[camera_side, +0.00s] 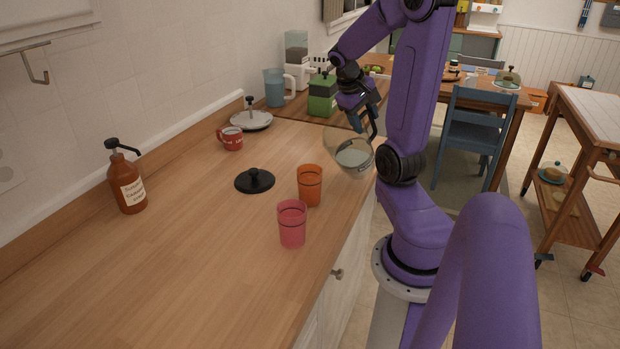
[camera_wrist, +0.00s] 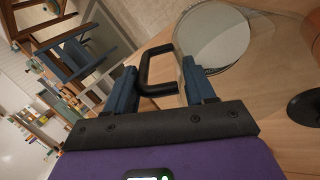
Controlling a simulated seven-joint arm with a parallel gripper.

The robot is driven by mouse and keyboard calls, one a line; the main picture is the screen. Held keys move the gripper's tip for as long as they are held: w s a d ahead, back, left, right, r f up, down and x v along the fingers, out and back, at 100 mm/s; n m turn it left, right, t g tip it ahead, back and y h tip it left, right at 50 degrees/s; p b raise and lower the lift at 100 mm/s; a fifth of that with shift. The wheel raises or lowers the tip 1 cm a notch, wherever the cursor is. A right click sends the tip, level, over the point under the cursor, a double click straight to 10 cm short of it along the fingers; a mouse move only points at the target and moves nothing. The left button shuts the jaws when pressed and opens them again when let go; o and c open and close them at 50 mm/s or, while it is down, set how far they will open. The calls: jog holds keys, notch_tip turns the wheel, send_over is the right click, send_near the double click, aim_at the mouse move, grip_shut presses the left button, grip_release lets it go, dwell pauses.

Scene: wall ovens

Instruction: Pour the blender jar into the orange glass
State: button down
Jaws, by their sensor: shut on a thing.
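The clear blender jar (camera_side: 353,157) is in my gripper (camera_side: 368,125), above the right edge of the wooden counter, behind and to the right of the orange glass. It looks tilted and holds pale contents. In the wrist view the jar (camera_wrist: 213,42) shows its round form, and its black handle (camera_wrist: 147,70) sits between the two blue fingers of my gripper (camera_wrist: 160,88). The orange glass (camera_side: 310,186) stands upright on the counter, apart from the jar; its inside is hard to make out.
A pink glass (camera_side: 292,224) stands just in front of the orange one. A black lid (camera_side: 255,180) lies to the left. The front left counter is clear.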

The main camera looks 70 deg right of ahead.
jog(key=shift+s+d+f+t+y, duration=0.2)
jog(key=shift+s+d+y, duration=0.1)
jog(key=shift+d, duration=0.1)
jog(key=shift+s+d+f+t+y, duration=0.1)
jog(key=shift+s+d+t+y, duration=0.1)
jog(key=shift+d+y, duration=0.15)
jog(key=shift+s+d+f+t+y+b, duration=0.25)
jog(key=shift+d+f+y+b, duration=0.1)
jog(key=shift+d+y, duration=0.15)
jog(key=shift+s+d+f+t+y+b, duration=0.15)
jog(key=shift+s+d+f+y+b, duration=0.05)
jog(key=shift+d+f+y, duration=0.2)
jog(key=shift+s+d+f+t+y+b, duration=0.35)
jog(key=shift+d+f+t+y+b, duration=0.2)
jog(key=shift+d+f+y, duration=0.25)
jog(key=shift+a, duration=0.1)
jog(key=w+n, duration=0.3)
jog(key=w, duration=0.3)
jog(key=shift+w, duration=0.15)
jog(key=shift+r, duration=0.1)
